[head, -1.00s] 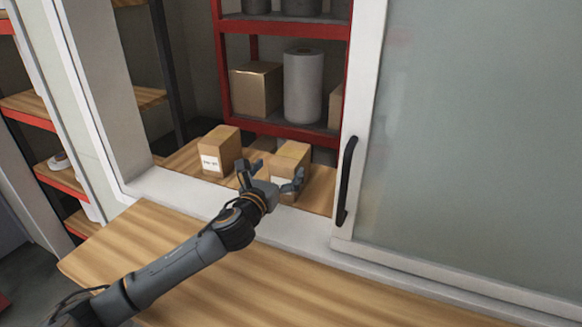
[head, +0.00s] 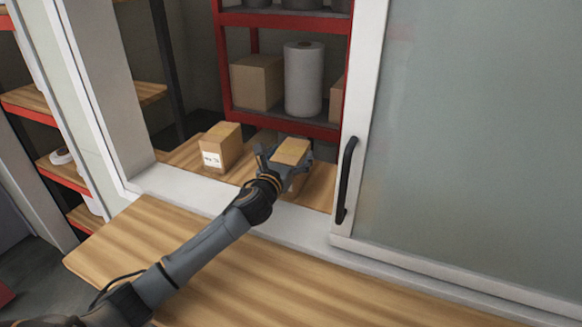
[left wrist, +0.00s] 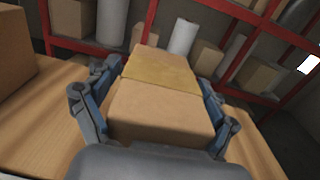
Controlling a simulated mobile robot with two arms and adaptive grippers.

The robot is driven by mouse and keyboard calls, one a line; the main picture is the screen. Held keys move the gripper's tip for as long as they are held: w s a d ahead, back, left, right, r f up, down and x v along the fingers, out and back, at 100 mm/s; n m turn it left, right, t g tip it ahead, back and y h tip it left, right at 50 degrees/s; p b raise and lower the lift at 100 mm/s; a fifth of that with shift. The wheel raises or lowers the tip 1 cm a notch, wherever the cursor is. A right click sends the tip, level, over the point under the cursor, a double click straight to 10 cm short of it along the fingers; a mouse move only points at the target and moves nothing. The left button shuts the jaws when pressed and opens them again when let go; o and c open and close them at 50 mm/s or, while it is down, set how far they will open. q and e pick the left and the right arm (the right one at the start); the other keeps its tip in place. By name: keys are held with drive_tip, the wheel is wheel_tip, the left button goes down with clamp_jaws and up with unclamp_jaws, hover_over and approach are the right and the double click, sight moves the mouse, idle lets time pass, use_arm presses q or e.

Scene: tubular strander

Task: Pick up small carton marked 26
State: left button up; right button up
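Two small cartons stand on the wooden counter behind the window opening. The right carton (head: 291,152) is between the spread fingers of my left gripper (head: 283,158). In the left wrist view the fingers of my left gripper (left wrist: 155,105) lie on both sides of this carton (left wrist: 160,112), with what look like narrow gaps. Its label is hidden from the head view now. The left carton (head: 220,148) has a white label whose print is too small to read. It shows partly at the left edge of the left wrist view (left wrist: 14,55). My right gripper is not in view.
The white window frame (head: 225,215) borders the opening, with a sliding glass pane (head: 470,150) and black handle (head: 346,180) at right. A red shelf (head: 275,125) behind holds a larger box (head: 257,82) and a white roll (head: 303,78). The near wooden counter (head: 260,275) is clear.

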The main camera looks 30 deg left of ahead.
use_arm(q)
drive_tip(key=c, duration=1)
drive_tip(key=shift+c, duration=0.3)
drive_tip(key=shift+w+r, duration=0.1)
drive_tip(key=shift+r, duration=0.1)
drive_tip(key=shift+r, duration=0.25)
wheel_tip(320, 180, up, 2)
drive_tip(key=shift+a+r, duration=0.1)
drive_tip(key=s+r, duration=0.1)
drive_tip(key=r, duration=0.1)
drive_tip(key=s+a+r, duration=0.1)
drive_tip(key=s+r, duration=0.3)
drive_tip(key=shift+a+r, duration=0.15)
drive_tip(key=shift+a, duration=0.15)
drive_tip(key=s+r+b, duration=0.1)
drive_tip(key=s, duration=0.1)
drive_tip(key=s+a, duration=0.1)
drive_tip(key=s, duration=0.1)
drive_tip(key=s+a+r+b, duration=0.1)
drive_tip(key=s, duration=0.1)
drive_tip(key=shift+s+a+r+b, duration=0.15)
drive_tip(key=shift+s+r+b, duration=0.2)
drive_tip(key=shift+s, duration=0.05)
drive_tip(key=shift+s+a+r, duration=0.2)
drive_tip(key=shift+s+r, duration=0.3)
drive_tip(key=shift+s, duration=0.3)
